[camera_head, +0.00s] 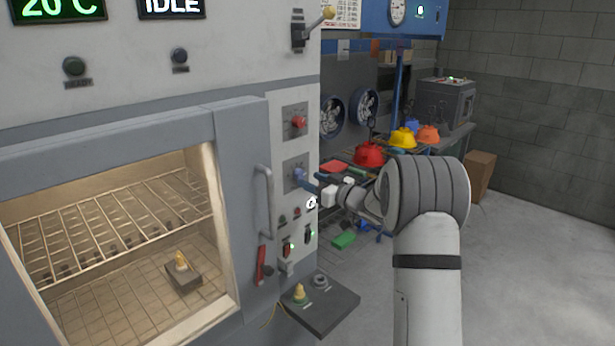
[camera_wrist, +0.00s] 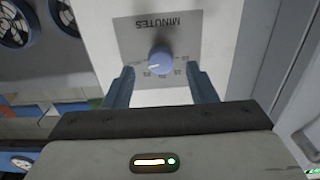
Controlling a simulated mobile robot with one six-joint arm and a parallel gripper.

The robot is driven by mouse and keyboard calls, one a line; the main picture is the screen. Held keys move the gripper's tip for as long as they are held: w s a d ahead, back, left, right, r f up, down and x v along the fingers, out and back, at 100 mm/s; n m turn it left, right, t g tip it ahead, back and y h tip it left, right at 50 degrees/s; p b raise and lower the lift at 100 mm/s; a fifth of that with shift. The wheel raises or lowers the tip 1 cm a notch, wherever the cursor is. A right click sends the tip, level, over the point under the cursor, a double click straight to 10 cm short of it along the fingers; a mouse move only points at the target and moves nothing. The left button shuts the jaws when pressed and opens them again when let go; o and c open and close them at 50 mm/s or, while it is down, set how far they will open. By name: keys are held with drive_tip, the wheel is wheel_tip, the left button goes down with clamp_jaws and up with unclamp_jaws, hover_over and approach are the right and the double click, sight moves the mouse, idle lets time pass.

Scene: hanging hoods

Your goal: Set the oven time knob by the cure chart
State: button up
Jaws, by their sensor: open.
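The blue time knob (camera_head: 297,174) sits on a grey plate on the oven's front panel. In the wrist view the knob (camera_wrist: 160,61) shows upside down on its plate marked MINUTES, with small numbers around it and a pale pointer mark; the exact setting is too small to read. My gripper (camera_wrist: 161,82) is open, its two blue fingers either side of and short of the knob, with nothing between them. In the head view my gripper (camera_head: 310,182) is right at the knob. A printed sheet (camera_head: 341,13), possibly the cure chart, shows at the top, unreadable and cut off.
A red knob (camera_head: 298,122) is above the blue one. The oven door handle (camera_head: 264,200) stands out just left. Switches (camera_head: 288,246) and a small shelf (camera_head: 322,305) are below. A bench with red, yellow and orange hoods (camera_head: 403,138) is behind my arm. The oven display reads IDLE.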

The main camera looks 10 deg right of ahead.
sight(303, 176)
drive_tip(key=shift+x, duration=1.7)
drive_tip(key=shift+s, duration=0.1)
drive_tip(key=c, duration=0.9)
drive_tip(key=shift+d, duration=0.1)
drive_tip(key=shift+c, duration=0.3)
